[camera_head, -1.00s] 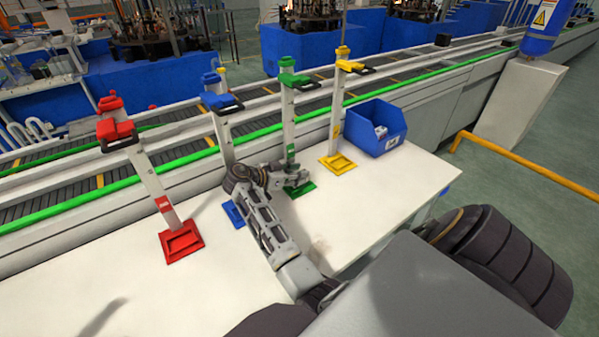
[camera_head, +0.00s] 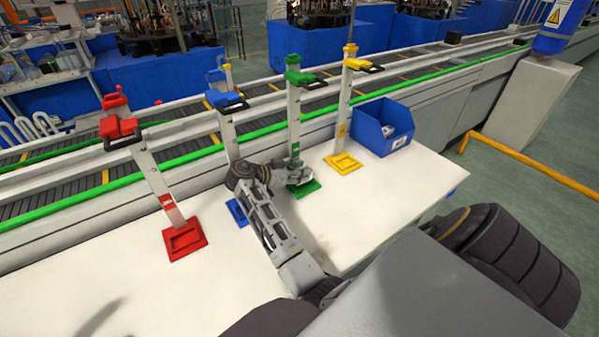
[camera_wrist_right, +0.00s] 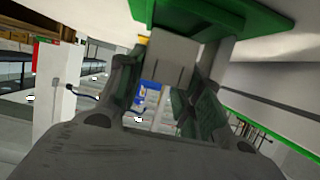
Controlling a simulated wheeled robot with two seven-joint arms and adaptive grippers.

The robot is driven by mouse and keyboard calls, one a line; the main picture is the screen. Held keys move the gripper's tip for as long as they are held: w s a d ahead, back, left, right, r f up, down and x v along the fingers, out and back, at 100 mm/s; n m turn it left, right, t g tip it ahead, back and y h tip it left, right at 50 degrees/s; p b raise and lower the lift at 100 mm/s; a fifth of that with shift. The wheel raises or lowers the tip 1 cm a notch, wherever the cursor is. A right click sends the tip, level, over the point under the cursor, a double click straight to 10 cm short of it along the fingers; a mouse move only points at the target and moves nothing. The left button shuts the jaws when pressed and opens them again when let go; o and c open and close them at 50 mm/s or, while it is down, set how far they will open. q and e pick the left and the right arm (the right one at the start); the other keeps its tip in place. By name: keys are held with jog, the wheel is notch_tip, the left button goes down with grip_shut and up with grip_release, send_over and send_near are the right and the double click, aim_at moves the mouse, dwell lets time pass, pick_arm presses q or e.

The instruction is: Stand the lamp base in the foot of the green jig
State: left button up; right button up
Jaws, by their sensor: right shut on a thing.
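The green jig (camera_head: 294,110) stands upright on the white table, its square green foot (camera_head: 310,188) flat on the tabletop. My right gripper (camera_head: 290,177) is low beside its post, just above the foot. In the right wrist view my right gripper (camera_wrist_right: 165,85) is shut on a pale grey piece, which I take to be the lamp base (camera_wrist_right: 172,72). Green parts of the jig (camera_wrist_right: 262,20) show close to it there. The fingers hide much of the piece, and I cannot tell whether it touches the foot. My left gripper is not in view.
The red jig (camera_head: 150,180), blue jig (camera_head: 227,135) and yellow jig (camera_head: 346,110) stand on the same table (camera_head: 110,270). A blue bin (camera_head: 372,137) is at the back right. A conveyor with a green rail (camera_head: 190,157) runs behind. The table's front left is clear.

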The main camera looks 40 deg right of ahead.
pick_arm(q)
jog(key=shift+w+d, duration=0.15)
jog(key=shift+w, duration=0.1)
pick_arm(e)
jog(key=shift+f, duration=0.1)
dwell(0.4)
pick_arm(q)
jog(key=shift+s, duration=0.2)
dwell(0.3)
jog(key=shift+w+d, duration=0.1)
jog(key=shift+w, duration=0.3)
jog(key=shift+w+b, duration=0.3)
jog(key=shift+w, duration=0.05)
pick_arm(e)
jog(key=shift+f, duration=0.1)
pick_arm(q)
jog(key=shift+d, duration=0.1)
pick_arm(e)
jog(key=shift+f, duration=0.1)
jog(key=shift+f, duration=0.1)
jog(key=shift+f+b, duration=0.2)
jog(key=shift+b, duration=0.15)
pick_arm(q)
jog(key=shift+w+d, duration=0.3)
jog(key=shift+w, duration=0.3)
